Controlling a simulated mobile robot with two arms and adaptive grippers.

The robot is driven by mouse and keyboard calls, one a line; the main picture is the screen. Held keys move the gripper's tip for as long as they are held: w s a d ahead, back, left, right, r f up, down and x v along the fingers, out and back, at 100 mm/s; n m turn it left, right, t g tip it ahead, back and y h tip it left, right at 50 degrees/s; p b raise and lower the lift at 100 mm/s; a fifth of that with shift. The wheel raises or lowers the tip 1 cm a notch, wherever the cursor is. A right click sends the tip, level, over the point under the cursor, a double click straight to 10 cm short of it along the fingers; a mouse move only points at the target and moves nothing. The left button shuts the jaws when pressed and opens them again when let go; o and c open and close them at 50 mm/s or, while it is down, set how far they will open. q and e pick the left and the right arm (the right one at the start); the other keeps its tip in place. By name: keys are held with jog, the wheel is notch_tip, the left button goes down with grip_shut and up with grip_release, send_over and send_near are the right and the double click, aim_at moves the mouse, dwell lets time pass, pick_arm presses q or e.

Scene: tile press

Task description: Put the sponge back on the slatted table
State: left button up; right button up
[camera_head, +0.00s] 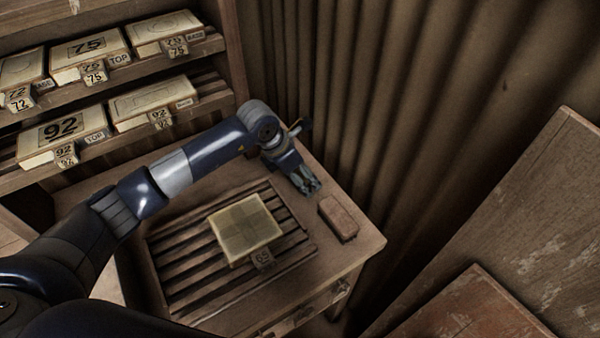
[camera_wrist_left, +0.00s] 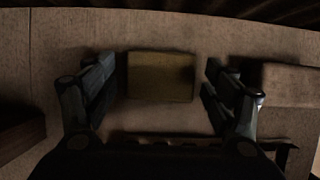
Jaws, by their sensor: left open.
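My left gripper (camera_head: 306,186) is open over the right back part of the slatted table (camera_head: 372,243), beside the slatted rack. In the left wrist view a yellowish-brown block, seemingly the sponge (camera_wrist_left: 160,77), lies flat on a plain surface between the two open fingers, with a small gap on each side. I cannot make the sponge out in the head view, where the gripper seems to hide it. My right gripper is not in view.
A reddish-brown block (camera_head: 339,218) lies on the table just right of the gripper. A pale tile block (camera_head: 245,228) with a tag sits on the dark slats (camera_head: 180,262). Shelves (camera_head: 215,97) with numbered blocks stand at the back left; a corrugated wall (camera_head: 400,90) rises behind.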

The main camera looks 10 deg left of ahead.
pick_arm(q)
jog(key=shift+r, duration=0.1)
jog(key=shift+r+p, duration=0.2)
jog(key=shift+p, duration=0.15)
jog(key=b+v, duration=0.1)
jog(key=v, duration=1)
jog(key=shift+s+a+r+b, duration=0.2)
jog(key=shift+r+b, duration=0.1)
jog(key=shift+b, duration=0.05)
jog(key=shift+f, duration=0.1)
